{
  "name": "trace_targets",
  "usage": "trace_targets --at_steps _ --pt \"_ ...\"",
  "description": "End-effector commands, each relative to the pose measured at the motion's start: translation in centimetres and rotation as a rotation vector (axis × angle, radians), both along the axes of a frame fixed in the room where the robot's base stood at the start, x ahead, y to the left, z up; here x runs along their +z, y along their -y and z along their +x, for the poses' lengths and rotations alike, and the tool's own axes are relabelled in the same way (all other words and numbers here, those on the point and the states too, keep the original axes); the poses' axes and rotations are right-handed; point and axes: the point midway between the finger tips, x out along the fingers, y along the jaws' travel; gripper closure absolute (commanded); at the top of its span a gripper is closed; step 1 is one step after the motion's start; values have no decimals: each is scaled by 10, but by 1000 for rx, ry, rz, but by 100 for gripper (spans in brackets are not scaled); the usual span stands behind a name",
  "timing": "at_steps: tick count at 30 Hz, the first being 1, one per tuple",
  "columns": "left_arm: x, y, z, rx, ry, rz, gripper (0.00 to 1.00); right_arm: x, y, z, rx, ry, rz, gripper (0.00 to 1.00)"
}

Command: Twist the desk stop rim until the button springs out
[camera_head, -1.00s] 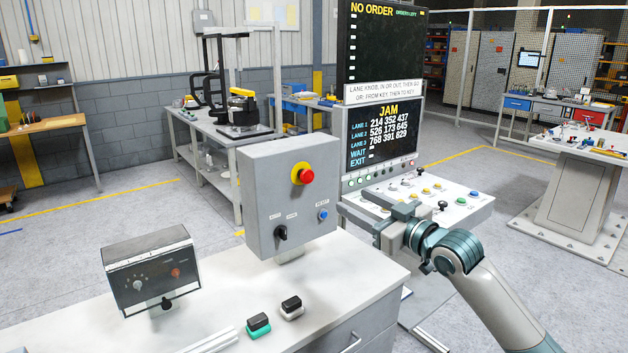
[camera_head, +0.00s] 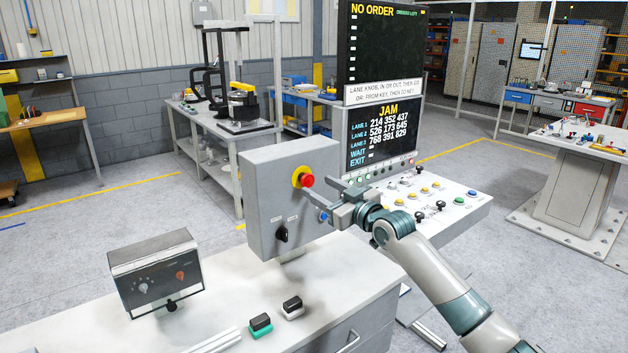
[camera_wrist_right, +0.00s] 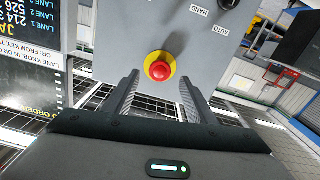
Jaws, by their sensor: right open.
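The desk stop is a red button (camera_head: 307,181) with a yellow rim (camera_head: 297,177) on the front of a grey control box (camera_head: 262,200). My right gripper (camera_head: 322,196) is open and empty, just right of and below the button, its fingers toward the box. In the right wrist view the red button (camera_wrist_right: 160,71) and its yellow rim (camera_wrist_right: 174,67) show between and beyond the two open fingers of my right gripper (camera_wrist_right: 158,88). The fingers look apart from the rim. My left gripper is not in view.
A black selector knob (camera_head: 281,234) and a blue reset button (camera_head: 323,216) sit lower on the box, the blue one close to my fingers. A console with several buttons (camera_head: 425,190) stands behind my right arm. A small dark panel (camera_head: 155,272) stands on the desk, left.

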Motion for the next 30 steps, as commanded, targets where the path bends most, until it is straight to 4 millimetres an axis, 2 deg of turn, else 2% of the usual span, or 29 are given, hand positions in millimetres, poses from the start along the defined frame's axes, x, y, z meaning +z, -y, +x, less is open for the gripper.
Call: trace_targets --at_steps 3,9,23,28,30 --pt "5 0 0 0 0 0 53 2 -10 12 0 -1 1 49" --pt "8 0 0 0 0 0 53 1 -19 25 1 -1 1 49" --pt "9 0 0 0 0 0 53 0 -22 30 0 1 1 49" --pt "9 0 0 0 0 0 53 0 -21 29 0 1 1 90" --pt "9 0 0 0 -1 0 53 0 -21 29 0 1 1 90"
